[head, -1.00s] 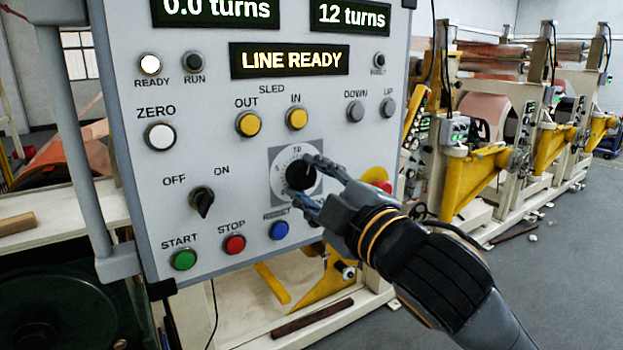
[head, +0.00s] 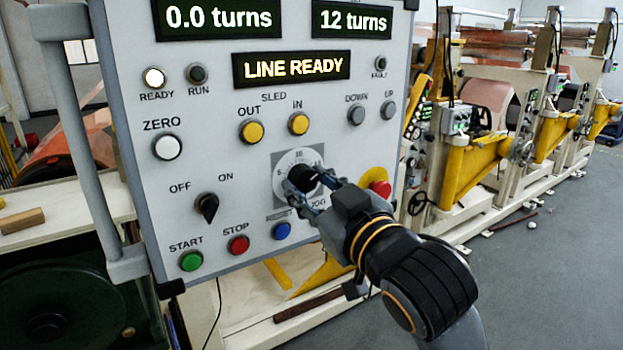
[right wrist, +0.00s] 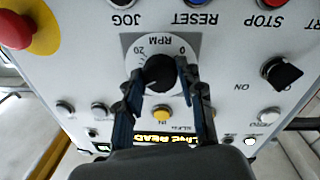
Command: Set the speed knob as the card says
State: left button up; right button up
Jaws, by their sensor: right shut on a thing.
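The speed knob (head: 303,177) is a black round knob on a white numbered dial (head: 286,163) on the grey control panel. In the right wrist view the knob (right wrist: 160,72) sits on a dial marked RPM, with 0 and 20 legible. My right gripper (head: 306,183) is shut on the knob, one finger on each side of it; the wrist view shows both fingers (right wrist: 160,78) against its sides. The knob's pointer cannot be made out, so its setting is unclear. My left gripper is out of view. No card is visible.
The panel's displays (head: 290,67) read 0.0 turns, 12 turns and LINE READY. Close around the knob are a red stop button (head: 380,187) on yellow, a blue RESET button (head: 281,231) and a black OFF/ON switch (head: 206,206). Machines with copper foil stand behind at right.

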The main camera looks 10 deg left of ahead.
jog(key=shift+m, duration=0.5)
jog(key=o, duration=1.2)
jog(key=v, duration=0.7)
jog(key=shift+s+d, duration=0.15)
